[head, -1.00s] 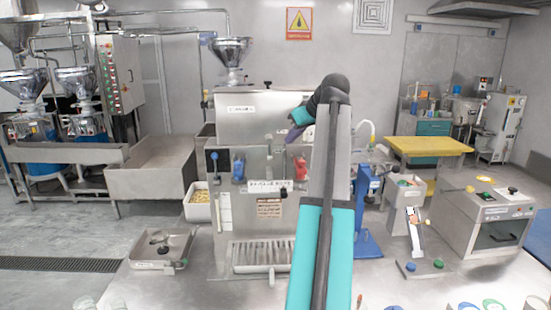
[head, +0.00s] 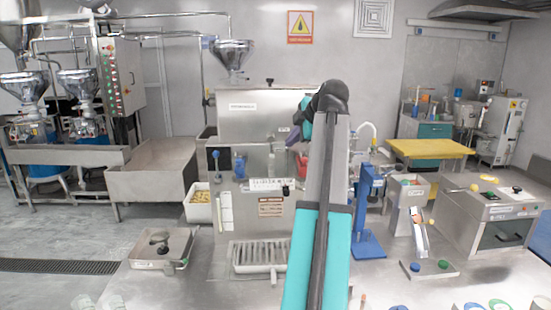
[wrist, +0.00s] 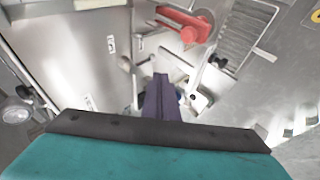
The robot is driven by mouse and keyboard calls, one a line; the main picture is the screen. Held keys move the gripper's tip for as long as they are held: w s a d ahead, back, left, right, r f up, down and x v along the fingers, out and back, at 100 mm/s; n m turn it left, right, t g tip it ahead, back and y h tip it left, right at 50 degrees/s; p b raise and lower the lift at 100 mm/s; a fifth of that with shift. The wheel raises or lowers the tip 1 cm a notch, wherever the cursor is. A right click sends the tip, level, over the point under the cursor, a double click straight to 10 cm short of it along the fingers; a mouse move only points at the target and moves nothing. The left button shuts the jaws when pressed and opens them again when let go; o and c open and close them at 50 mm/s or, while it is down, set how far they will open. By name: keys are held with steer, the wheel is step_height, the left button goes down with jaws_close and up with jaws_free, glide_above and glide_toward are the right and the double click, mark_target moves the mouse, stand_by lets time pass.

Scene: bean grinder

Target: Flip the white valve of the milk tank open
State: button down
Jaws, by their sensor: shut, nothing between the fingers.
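The milk tank appears to be the boxy steel machine (head: 262,104) in the middle of the head view. A blue valve (head: 239,165) and a red valve (head: 301,166) are on its front. The red one also shows at the top of the wrist view (wrist: 182,24). My gripper (head: 292,140) is in front of the tank's right part, partly covered by my arm. In the wrist view my gripper (wrist: 161,78) has its purple fingers together and empty. A pale, white-looking piece (wrist: 175,62) lies close beside the fingertips; I cannot tell whether it is the valve or whether they touch.
A slotted drip tray (head: 260,246) is below the tank front. A blue stand (head: 368,212) is close on the right of my arm. A small steel scale-like tray (head: 162,248) is at the left. The steel table front is partly clear.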

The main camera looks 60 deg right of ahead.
steer(key=shift+s+f+h+b, duration=0.3)
steer(key=shift+s+f+b, duration=0.7)
steer(key=shift+b, duration=0.2)
steer(key=shift+w+f, duration=0.1)
steer(key=shift+w, duration=0.05)
steer(key=w+r+p+x, duration=0.2)
steer(key=p+x, duration=0.2)
steer(key=x, duration=0.8)
steer(key=shift+d+p, duration=0.25)
steer(key=shift+p, duration=0.05)
steer(key=shift+w+f, duration=0.1)
steer(key=shift+w, duration=0.1)
